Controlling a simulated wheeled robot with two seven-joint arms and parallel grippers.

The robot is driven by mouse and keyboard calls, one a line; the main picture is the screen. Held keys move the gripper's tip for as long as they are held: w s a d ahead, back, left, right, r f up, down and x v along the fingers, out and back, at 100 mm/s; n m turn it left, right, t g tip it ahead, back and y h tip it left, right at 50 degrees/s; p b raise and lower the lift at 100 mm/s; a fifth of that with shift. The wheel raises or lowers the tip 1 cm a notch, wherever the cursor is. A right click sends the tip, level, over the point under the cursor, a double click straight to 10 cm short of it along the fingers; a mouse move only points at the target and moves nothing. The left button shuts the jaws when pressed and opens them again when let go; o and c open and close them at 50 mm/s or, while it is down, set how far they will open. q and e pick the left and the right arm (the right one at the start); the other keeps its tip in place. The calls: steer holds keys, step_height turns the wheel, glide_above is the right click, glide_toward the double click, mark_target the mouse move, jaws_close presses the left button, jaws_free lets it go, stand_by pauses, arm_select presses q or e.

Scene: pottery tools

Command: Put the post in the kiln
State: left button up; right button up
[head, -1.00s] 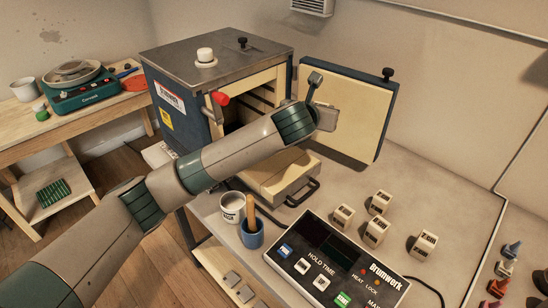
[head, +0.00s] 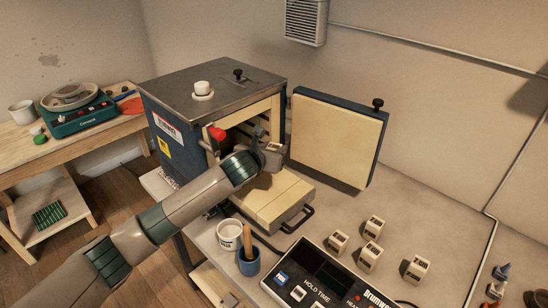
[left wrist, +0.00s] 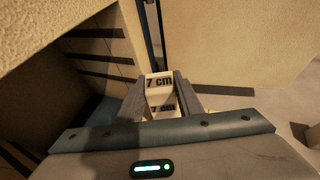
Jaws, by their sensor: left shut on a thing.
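The kiln (head: 180,125) is a dark blue box with a steel top, and its door (head: 335,140) stands open to the right. The left wrist view shows its ribbed inner wall (left wrist: 90,62) on the left. My left gripper (head: 268,147) is at the kiln's open mouth, above the pale block in front of it. It is shut on a cream post (left wrist: 158,88) marked "7 cm", between the two grey fingers in the left wrist view. The post is mostly hidden in the head view. My right gripper is not in view.
Several similar posts (head: 370,256) stand on the grey table right of the kiln. A pale block with a handle (head: 270,197) lies below the kiln mouth.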

arm_select(q)
steer(key=shift+f, duration=0.15)
step_height(320, 180, down, 3)
steer(key=shift+r+p, duration=0.2)
steer(key=shift+p, duration=0.45)
steer(key=shift+f, duration=0.55)
steer(key=shift+f, duration=0.1)
steer(key=o, duration=1.1)
steer(key=shift+o, duration=0.2)
